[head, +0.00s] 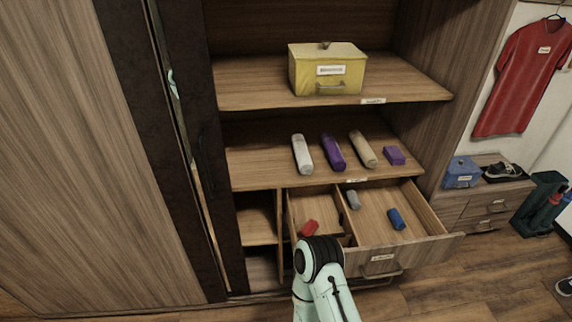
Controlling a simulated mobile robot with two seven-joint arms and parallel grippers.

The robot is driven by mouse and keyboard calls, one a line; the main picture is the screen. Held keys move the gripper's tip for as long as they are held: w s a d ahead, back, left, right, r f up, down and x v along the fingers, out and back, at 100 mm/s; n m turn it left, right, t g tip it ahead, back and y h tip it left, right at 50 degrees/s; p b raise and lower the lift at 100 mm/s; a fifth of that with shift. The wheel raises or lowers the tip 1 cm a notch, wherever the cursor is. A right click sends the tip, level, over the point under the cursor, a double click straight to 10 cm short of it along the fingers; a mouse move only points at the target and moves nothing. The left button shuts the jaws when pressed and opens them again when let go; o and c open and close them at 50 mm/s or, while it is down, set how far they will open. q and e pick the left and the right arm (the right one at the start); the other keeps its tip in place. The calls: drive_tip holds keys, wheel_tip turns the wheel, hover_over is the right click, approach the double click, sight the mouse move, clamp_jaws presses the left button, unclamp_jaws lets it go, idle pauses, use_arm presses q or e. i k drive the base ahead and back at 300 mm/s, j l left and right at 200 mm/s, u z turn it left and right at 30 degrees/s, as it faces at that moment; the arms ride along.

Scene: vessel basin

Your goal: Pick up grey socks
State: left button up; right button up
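A small grey rolled bundle (353,199), which looks like the grey socks, lies near the back of the open drawer (375,228), in its larger right compartment. A blue rolled bundle (396,218) lies to its right and nearer the front, apart from it. A red bundle (310,228) lies in the left compartment. One of my pale green arms rises from the bottom in front of the drawer's left part, with a black joint at its top. Neither gripper shows, so I cannot see their fingers.
Above the drawer, a shelf holds white (302,154), purple (333,152) and beige rolls (363,149) and a purple box (394,155). A yellow box (328,70) stands higher. A dark door edge (165,150) borders the left.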

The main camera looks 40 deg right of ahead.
sight(353, 199)
drive_tip(key=z, duration=1.95)
drive_tip(key=l+u, duration=0.7)
drive_tip(key=k+l, duration=0.05)
drive_tip(key=l, duration=0.05)
